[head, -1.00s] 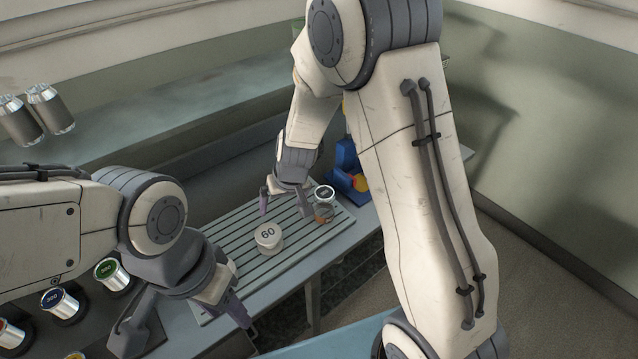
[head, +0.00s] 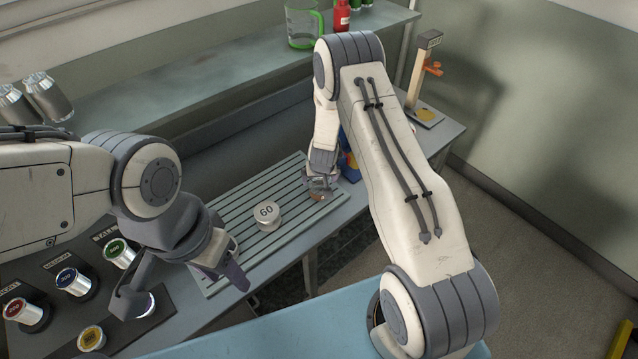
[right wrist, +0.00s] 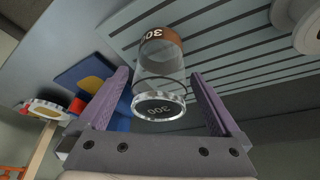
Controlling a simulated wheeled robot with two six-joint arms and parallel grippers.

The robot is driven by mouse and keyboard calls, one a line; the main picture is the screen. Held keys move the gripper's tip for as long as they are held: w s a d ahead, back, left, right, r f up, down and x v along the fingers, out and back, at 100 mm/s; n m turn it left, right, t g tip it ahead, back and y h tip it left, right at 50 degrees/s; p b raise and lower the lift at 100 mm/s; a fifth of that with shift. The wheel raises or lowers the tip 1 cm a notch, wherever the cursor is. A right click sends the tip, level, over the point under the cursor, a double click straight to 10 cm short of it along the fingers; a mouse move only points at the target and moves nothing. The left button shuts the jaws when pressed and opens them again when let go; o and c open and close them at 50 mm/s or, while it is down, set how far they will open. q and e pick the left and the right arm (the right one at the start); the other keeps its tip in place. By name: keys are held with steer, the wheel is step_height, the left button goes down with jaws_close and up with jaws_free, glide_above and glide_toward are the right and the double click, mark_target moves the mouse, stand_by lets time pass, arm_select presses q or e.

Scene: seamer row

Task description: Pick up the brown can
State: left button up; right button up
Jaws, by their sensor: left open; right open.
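The brown can is mostly hidden behind my right gripper in the head view, where only a small brown patch (head: 317,197) shows on the slatted rack (head: 225,212). In the right wrist view the can (right wrist: 158,72) has a brown band marked 300, a shiny body and a dark end with a silver rim. My right gripper (right wrist: 160,76) is open, with one finger on each side of the can; I cannot tell whether either touches it. In the head view my right gripper (head: 321,184) is at the rack's right end. My left gripper (head: 228,272) is open by the rack's front left.
A pale round piece marked 60 (head: 267,214) sits mid-rack. A dark board (head: 100,285) with several colour-topped cans is at lower left. A blue object (head: 348,160) stands just behind my right gripper. A green jug (head: 304,24) and red bottle (head: 342,16) stand on the shelf.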

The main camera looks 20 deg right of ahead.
steer(key=shift+p+x, duration=0.45)
steer(key=shift+x, duration=1.25)
steer(key=shift+s+f, duration=0.1)
steer(key=shift+s, duration=0.05)
steer(key=c, duration=1.2)
